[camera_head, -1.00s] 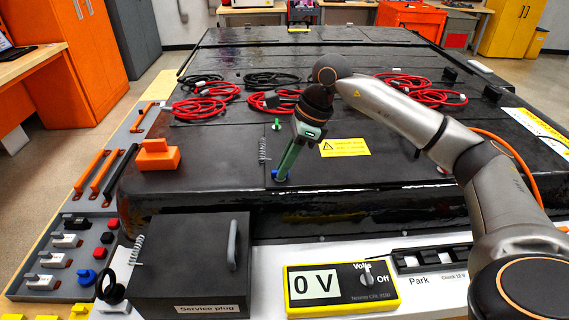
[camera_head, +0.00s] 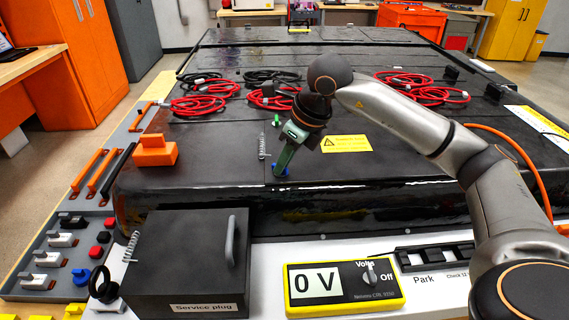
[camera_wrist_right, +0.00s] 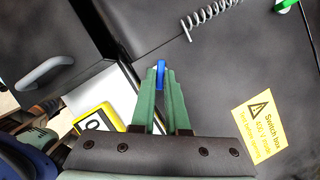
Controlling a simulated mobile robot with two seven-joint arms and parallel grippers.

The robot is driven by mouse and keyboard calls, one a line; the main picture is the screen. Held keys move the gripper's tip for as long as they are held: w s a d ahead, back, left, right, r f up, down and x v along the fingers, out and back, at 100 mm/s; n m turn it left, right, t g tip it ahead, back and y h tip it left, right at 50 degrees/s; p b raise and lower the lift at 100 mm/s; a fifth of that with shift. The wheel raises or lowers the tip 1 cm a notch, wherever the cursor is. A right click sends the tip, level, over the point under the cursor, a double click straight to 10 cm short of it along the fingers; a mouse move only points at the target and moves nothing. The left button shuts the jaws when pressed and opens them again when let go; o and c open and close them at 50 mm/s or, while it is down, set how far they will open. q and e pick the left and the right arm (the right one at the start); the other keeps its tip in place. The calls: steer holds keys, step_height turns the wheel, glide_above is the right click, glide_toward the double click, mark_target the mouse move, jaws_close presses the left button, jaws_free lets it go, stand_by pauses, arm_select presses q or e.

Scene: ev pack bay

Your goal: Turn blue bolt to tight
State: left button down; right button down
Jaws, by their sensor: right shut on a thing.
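The blue bolt (camera_head: 281,171) stands at the front edge of the black battery pack's top (camera_head: 225,170). My right gripper (camera_head: 281,168) comes down on it from above, tilted, with its green fingers around the bolt. In the right wrist view my gripper (camera_wrist_right: 161,85) is shut on the blue bolt (camera_wrist_right: 160,66), which shows as a blue disc between the fingertips. The fingers hide part of the bolt, so I cannot tell how deep it sits. My left gripper is not in view.
A green bolt (camera_head: 276,121) and a coiled spring (camera_head: 262,147) are close behind. An orange block (camera_head: 154,150) sits on the pack's left. The service plug box (camera_head: 190,262) and a yellow meter (camera_head: 343,288) reading 0 V stand in front. Red cables (camera_head: 205,101) lie farther back.

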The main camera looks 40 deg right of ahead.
steer(key=m, duration=0.2)
steer(key=m+h+b, duration=0.1)
steer(key=m+h, duration=0.1)
steer(key=m, duration=0.1)
steer(key=shift+a+m, duration=0.3)
steer(key=m+h+b, duration=0.1)
steer(key=m+h, duration=0.1)
steer(key=m, duration=0.3)
steer(key=shift+a, duration=0.15)
steer(key=shift+m, duration=0.3)
steer(key=c, duration=0.9)
jaws_free()
steer(key=shift+p+v, duration=1.75)
steer(key=shift+v, duration=4.55)
steer(key=shift+w+a, duration=0.1)
steer(key=shift+w, duration=0.1)
